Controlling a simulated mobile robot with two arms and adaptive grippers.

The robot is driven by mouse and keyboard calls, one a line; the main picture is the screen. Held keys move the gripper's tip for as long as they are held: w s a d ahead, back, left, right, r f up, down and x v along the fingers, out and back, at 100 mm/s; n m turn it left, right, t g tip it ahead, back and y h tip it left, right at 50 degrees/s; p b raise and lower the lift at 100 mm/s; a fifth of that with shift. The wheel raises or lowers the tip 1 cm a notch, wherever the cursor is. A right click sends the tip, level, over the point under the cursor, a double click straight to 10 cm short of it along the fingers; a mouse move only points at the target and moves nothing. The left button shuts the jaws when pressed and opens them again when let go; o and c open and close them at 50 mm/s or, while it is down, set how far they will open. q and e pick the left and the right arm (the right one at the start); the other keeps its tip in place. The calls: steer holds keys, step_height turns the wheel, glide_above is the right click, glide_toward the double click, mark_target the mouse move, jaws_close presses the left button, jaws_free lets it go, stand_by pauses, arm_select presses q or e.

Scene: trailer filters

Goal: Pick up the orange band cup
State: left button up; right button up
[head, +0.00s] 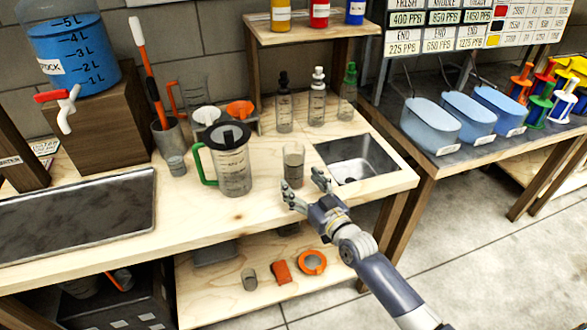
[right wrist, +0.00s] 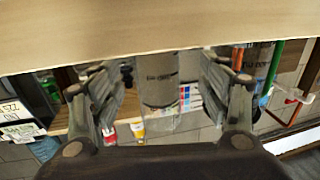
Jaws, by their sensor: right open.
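A clear cup (head: 293,165) stands upright on the wooden worktop, between the lidded pitcher and the sink. I cannot make out an orange band on it in the head view. My right gripper (head: 306,187) is open just in front of this cup, with its fingers pointing toward it. In the right wrist view a clear cup (right wrist: 159,85) with dark print shows between the two spread fingers; whether they touch it I cannot tell. My left gripper is not in view.
The lidded pitcher (head: 230,167) with a green handle stands left of the cup, and the sink (head: 357,158) lies to its right. Dropper bottles (head: 317,100) stand behind. A lower shelf (head: 330,278) holds an orange ring (head: 312,262) and a small grey cup (head: 249,279).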

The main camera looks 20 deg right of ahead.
mark_target(299, 176)
steer(key=x, duration=0.5)
steer(key=shift+d+r, duration=0.15)
steer(key=shift+r, duration=0.15)
steer(key=c, duration=1.2)
steer(key=shift+c, duration=0.8)
steer(key=shift+r, duration=0.2)
